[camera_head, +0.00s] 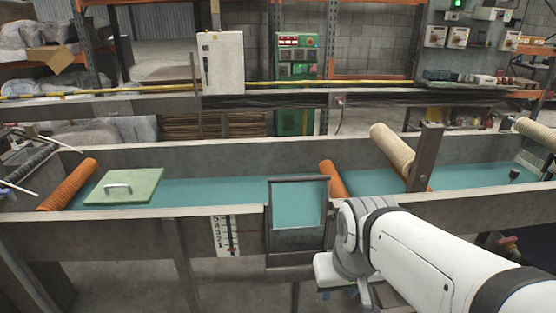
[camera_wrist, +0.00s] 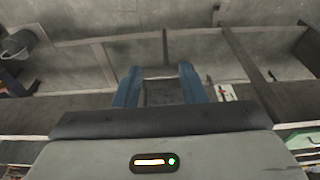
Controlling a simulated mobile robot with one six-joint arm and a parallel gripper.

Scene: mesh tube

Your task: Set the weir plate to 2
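The weir plate's dark metal frame (camera_head: 298,181) stands in the front wall of the channel, with teal showing through its opening. Which part is the sliding plate is hard to tell. Left of it is a white number scale (camera_head: 222,236) with red marks; its reading is too small to be sure of. The scale also shows in the wrist view (camera_wrist: 228,93). My gripper (camera_wrist: 160,74) is open, its two blue fingers apart with a dark framed part visible between them. Whether they touch it is unclear. In the head view my gripper is right of the frame, low outside the wall, mostly hidden.
The long channel (camera_head: 120,222) holds a green lid with a handle (camera_head: 124,187), orange mesh tubes (camera_head: 68,184) and a cream mesh tube (camera_head: 391,147). A dark post (camera_head: 426,157) rises right of the frame. Floor in front of the channel is partly clear.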

